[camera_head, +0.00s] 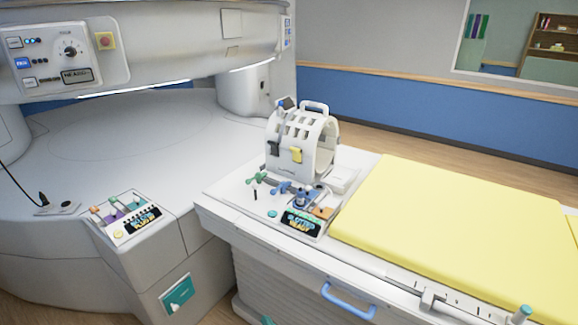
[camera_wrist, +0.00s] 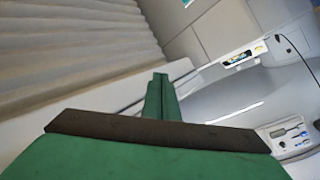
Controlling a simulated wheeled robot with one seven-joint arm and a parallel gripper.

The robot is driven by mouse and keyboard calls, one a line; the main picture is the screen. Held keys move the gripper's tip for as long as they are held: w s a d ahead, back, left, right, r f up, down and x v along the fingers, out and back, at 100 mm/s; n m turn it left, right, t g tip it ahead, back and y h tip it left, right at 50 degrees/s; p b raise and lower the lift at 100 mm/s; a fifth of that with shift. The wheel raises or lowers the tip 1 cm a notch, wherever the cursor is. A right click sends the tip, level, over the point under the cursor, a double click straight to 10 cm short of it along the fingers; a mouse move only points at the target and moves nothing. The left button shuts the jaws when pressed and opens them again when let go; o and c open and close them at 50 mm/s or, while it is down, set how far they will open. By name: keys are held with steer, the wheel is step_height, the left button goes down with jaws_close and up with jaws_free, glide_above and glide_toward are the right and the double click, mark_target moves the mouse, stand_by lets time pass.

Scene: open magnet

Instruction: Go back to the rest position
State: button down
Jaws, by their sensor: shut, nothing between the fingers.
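My gripper (camera_wrist: 159,85) shows in the wrist view as narrow green fingers pressed together, with a dark bar and a wide green body below them. It is shut and empty, and touches nothing that I can see. I cannot make out my gripper or arm in the head view. The patient table (camera_head: 225,192) stands in the middle of the head view. A white coil with openings (camera_head: 288,158) stands upright on it, with small coloured parts around its foot.
The open magnet (camera_head: 120,140) fills the left. A panel with coloured plugs (camera_head: 139,226) lies on its front edge. A yellow mattress (camera_head: 460,215) covers the table's right part. A blue handle (camera_head: 348,301) sticks out at the front. Wooden floor shows behind the table.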

steer(key=s+d+f+m+t+h, duration=0.1)
steer(key=s+h, duration=0.2)
steer(key=s, duration=0.9)
steer(key=s+d+f+m+h, duration=0.1)
steer(key=s+f+h, duration=0.1)
steer(key=s, duration=0.9)
steer(key=s+d+r+n+t, duration=0.1)
steer(key=s+d+r+n, duration=0.1)
steer(key=s+r, duration=0.4)
steer(key=s+d+r+n+t, duration=0.1)
steer(key=s+d+r+n, duration=0.1)
steer(key=s+r, duration=0.4)
steer(key=s, duration=0.4)
steer(key=shift+s+d+r+n+h, duration=0.2)
steer(key=shift+s+r+n+h, duration=0.1)
steer(key=shift+n+h, duration=0.1)
